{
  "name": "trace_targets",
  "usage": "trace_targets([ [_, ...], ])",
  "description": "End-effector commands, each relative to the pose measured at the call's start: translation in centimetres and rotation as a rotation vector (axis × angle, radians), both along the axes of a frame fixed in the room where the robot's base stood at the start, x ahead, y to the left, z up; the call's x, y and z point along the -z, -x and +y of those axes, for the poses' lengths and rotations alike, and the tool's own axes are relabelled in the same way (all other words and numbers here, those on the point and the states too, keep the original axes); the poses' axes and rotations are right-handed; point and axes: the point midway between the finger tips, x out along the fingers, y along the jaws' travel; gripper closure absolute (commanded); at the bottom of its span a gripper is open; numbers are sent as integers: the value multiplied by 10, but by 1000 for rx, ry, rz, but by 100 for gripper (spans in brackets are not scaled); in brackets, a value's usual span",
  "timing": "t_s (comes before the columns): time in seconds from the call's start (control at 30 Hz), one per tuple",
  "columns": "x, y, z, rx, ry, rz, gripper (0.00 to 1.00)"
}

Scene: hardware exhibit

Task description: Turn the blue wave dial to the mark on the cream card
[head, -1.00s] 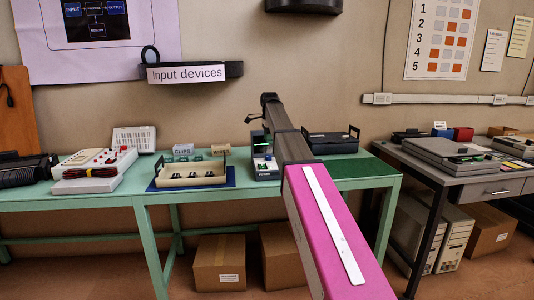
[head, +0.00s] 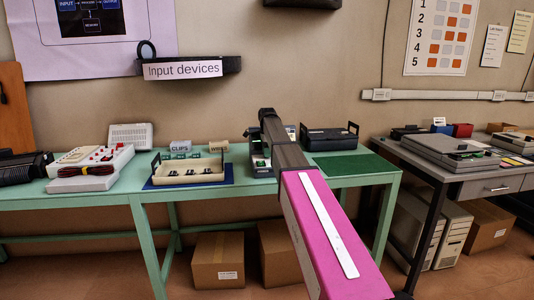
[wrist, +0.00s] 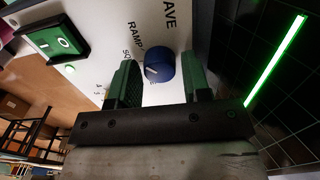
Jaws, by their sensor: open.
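The blue wave dial (wrist: 159,67) shows in the wrist view on a pale panel, with a light pointer line on its face. The lettering around it reads "RAMP", part of "SQ" and part of "WAVE". My gripper (wrist: 158,60) is open, with one finger on each side of the dial; I cannot tell whether either finger touches it. In the head view my arm covers most of the device (head: 259,163) on the green table. A small pale card (head: 290,131) shows just right of my arm; its mark cannot be read.
A green mat (head: 352,164) lies clear at the table's right end.

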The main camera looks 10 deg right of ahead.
Motion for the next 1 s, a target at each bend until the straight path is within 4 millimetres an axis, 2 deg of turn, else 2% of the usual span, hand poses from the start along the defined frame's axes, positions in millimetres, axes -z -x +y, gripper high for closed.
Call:
trace_targets([
  [0.3,3,0,0,0,0,0,56],
  [0.33,3,0,0,0,0,0,62],
  [0.4,3,0,0,0,0,0,85],
  [0.43,3,0,0,0,0,0,90],
  [0.77,2,0,0,-29,0,0,90],
  [1.0,2,0,0,-154,0,0,90],
])
